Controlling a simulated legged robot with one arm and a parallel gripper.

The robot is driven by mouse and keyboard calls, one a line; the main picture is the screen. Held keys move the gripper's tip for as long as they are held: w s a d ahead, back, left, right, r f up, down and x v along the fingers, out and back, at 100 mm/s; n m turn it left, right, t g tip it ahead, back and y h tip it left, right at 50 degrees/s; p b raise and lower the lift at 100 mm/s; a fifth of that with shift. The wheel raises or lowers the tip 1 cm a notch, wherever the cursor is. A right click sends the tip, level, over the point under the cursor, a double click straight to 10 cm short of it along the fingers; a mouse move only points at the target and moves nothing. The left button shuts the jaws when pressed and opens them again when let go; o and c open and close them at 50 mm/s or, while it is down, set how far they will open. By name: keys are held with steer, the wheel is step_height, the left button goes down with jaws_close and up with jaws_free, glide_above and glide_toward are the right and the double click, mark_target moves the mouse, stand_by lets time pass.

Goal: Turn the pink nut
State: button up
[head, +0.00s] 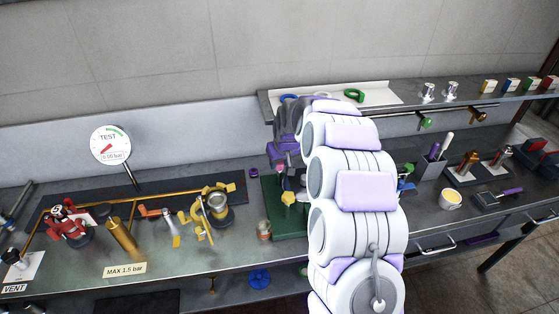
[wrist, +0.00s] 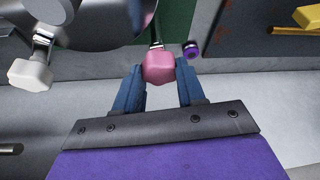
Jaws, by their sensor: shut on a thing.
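The pink nut (wrist: 158,66) shows in the wrist view at the top middle, on a short metal stem at the edge of a round grey metal body (wrist: 90,20). My gripper (wrist: 160,72) has its two blue fingers on either side of the nut and is shut on it. The far faces of the nut and the exact contact are hard to see.
A white nut (wrist: 30,74) on a similar stem is at the left of the wrist view. A small purple cylinder (wrist: 190,49) lies right of the pink nut. In the head view, a gauge (head: 111,145) and brass pipework stand left; a shelf (head: 335,93) runs behind.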

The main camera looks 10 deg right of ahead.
steer(key=m+h+p, duration=0.1)
steer(key=m+p, duration=0.1)
steer(key=m, duration=0.1)
steer(key=shift+m, duration=0.3)
steer(key=m+h, duration=0.1)
steer(key=m, duration=0.1)
steer(key=m+h+b, duration=0.1)
steer(key=m, duration=0.1)
steer(key=shift+a+f+m+g, duration=0.15)
steer(key=shift+m+g, duration=0.15)
steer(key=m+b, duration=0.1)
steer(key=m, duration=0.1)
steer(key=m+g+h+b, duration=0.1)
steer(key=m+b, duration=0.1)
steer(key=m, duration=0.1)
steer(key=shift+w+a+g, duration=0.2)
steer(key=shift+g, duration=0.1)
steer(key=m+g+b, duration=0.1)
steer(key=m, duration=0.1)
steer(key=m+h+b, duration=0.1)
steer(key=m, duration=0.2)
steer(key=shift+g, duration=0.4)
steer(key=shift+w+m, duration=0.1)
steer(key=shift+m, duration=0.4)
steer(key=shift+r, duration=0.2)
steer(key=o, duration=1.1)
steer(key=shift+a, duration=0.1)
steer(key=shift+c, duration=0.2)
